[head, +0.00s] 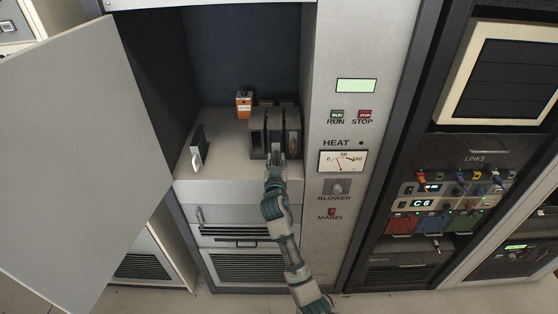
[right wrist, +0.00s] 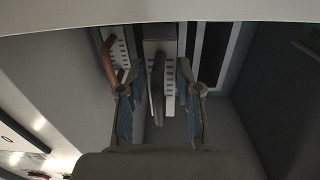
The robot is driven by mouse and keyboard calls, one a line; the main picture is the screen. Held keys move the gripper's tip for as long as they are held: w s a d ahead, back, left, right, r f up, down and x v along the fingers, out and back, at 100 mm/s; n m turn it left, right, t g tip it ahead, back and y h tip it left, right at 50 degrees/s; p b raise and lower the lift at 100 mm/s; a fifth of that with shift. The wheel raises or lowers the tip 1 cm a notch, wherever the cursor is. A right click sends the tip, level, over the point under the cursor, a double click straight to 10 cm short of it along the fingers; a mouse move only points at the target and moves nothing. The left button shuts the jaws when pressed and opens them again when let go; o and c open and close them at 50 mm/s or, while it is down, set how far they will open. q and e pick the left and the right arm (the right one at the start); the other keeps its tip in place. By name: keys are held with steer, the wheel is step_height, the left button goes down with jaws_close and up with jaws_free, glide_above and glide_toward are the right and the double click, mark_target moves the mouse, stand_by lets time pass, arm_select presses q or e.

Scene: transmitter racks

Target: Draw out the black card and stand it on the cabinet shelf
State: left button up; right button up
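A dark rack (head: 257,140) with upright slots stands on the right of the cabinet shelf (head: 225,135). My right gripper (head: 275,155) is at its front. In the right wrist view, the right gripper (right wrist: 160,105) has its fingers apart on either side of a card's dark handle (right wrist: 158,85), with a gap to the fingers. That card has a pale perforated front (right wrist: 168,60); its body is hidden. A black card (head: 199,145) with a pale front and handle stands upright, apart, on the shelf's left. My left gripper is not in view.
The open cabinet door (head: 75,150) fills the left. A control panel (head: 345,130) with a meter flanks the shelf on the right. Free shelf lies between the standing card and the rack.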

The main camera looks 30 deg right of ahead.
steer(key=a, duration=0.1)
steer(key=a+r, duration=0.1)
steer(key=shift+s+a, duration=0.1)
steer(key=shift+a, duration=0.2)
jaws_close()
steer(key=shift+s+d, duration=0.1)
steer(key=shift+d, duration=0.3)
steer(key=shift+d+f, duration=0.3)
steer(key=shift+d, duration=0.2)
steer(key=shift+s+a+r+p, duration=0.2)
steer(key=shift+s+a, duration=0.2)
steer(key=shift+a, duration=0.15)
steer(key=shift+s+a+r+p, duration=0.1)
steer(key=shift+s+a+p, duration=0.05)
steer(key=shift+s+a, duration=0.3)
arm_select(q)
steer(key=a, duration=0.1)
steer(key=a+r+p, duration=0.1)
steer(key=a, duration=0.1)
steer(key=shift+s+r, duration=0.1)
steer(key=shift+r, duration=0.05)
arm_select(e)
steer(key=v, duration=0.3)
steer(key=shift+s+d+f, duration=0.1)
steer(key=shift+s+f, duration=0.1)
steer(key=shift+s, duration=0.05)
steer(key=shift+s, duration=0.1)
